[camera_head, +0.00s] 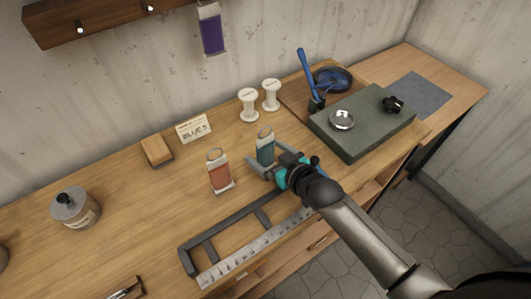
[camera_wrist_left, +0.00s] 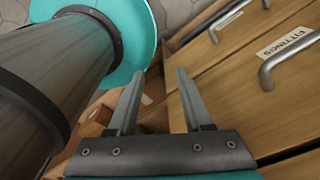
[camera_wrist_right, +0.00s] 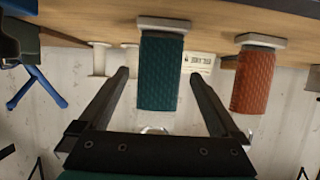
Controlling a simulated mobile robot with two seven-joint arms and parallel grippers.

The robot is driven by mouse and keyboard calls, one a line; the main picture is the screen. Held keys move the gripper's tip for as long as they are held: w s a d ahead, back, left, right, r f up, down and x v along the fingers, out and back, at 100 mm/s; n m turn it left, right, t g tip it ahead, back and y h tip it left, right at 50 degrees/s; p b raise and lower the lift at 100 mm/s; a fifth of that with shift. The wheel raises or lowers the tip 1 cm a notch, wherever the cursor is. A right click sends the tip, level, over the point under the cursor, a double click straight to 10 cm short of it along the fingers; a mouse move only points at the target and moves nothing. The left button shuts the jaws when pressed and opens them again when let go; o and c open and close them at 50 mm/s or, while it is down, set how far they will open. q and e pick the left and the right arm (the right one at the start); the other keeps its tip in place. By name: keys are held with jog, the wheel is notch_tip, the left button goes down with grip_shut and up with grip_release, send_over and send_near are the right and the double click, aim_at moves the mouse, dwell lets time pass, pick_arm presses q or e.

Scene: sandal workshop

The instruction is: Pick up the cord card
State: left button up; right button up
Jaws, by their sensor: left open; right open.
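A teal cord card (camera_head: 265,147) stands upright on the bench in front of my right gripper (camera_head: 273,165). In the right wrist view the teal cord card (camera_wrist_right: 162,75) shows between the two open fingers of the right gripper (camera_wrist_right: 160,76); I see gaps on both sides. An orange cord card (camera_head: 219,172) stands to its left, and also shows in the right wrist view (camera_wrist_right: 252,80). A purple cord card (camera_head: 211,32) hangs from the wall rail. My left gripper (camera_wrist_left: 159,72) is open and empty near the drawer fronts, outside the head view.
A small lettered sign (camera_head: 193,128), two white spools (camera_head: 249,105) and a wooden block (camera_head: 156,150) stand behind. A grey-green slab (camera_head: 362,130) with a metal bowl (camera_head: 342,120) is at right. A ruler (camera_head: 250,250) and dark frame (camera_head: 190,255) lie in front.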

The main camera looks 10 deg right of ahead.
aim_at(259, 145)
jog(key=shift+r+b+x, duration=0.15)
jog(key=shift+x, duration=0.8)
jog(key=shift+r+b+x, duration=0.15)
jog(key=shift+x, duration=0.85)
jog(key=shift+w, duration=0.1)
grip_shut()
jog(key=shift+r, duration=0.15)
notch_tip(259, 145, up, 20)
jog(key=p, duration=0.4)
